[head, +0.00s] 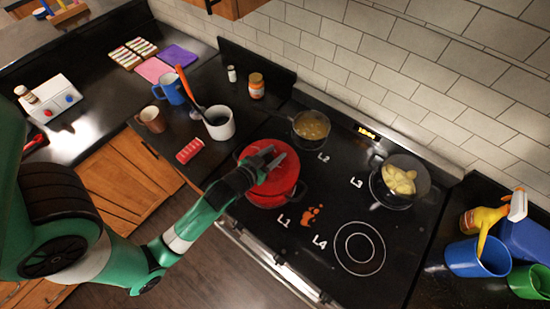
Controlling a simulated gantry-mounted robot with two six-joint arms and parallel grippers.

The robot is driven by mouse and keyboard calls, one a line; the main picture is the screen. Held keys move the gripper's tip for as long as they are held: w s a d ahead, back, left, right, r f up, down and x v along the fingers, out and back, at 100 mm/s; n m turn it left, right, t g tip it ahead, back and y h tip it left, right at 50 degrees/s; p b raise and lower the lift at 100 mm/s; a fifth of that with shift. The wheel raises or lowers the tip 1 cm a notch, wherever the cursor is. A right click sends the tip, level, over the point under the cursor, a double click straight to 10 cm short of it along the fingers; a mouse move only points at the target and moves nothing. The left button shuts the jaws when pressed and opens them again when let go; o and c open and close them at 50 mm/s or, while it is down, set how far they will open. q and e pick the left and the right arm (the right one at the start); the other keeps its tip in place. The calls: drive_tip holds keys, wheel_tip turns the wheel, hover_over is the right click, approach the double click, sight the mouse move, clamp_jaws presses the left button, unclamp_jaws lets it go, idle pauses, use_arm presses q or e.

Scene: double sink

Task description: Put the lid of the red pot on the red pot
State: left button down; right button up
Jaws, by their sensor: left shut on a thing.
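The red pot (277,203) stands on the stove's front left burner, by the L1 mark. A red round lid (287,183) shows over the pot's mouth. My left gripper (272,158) reaches in from the lower left, over the pot, and is shut on the lid. The fingers and wrist hide the lid's middle and part of its left side. I cannot tell whether the lid rests on the rim or hangs just above it. My right gripper is not in view.
A small pot (311,126) and a pot with yellow food (399,180) stand on the rear burners. The front right burner (360,248) is bare. Orange pieces (312,214) lie near the L1 mark. A white utensil cup (219,124) stands left of the stove.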

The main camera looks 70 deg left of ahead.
use_arm(q)
drive_tip(key=shift+s+d+f, duration=0.15)
drive_tip(key=shift+f, duration=0.55)
drive_tip(key=shift+r, duration=0.15)
drive_tip(key=shift+f, duration=0.3)
drive_tip(key=shift+c, duration=2)
unclamp_jaws()
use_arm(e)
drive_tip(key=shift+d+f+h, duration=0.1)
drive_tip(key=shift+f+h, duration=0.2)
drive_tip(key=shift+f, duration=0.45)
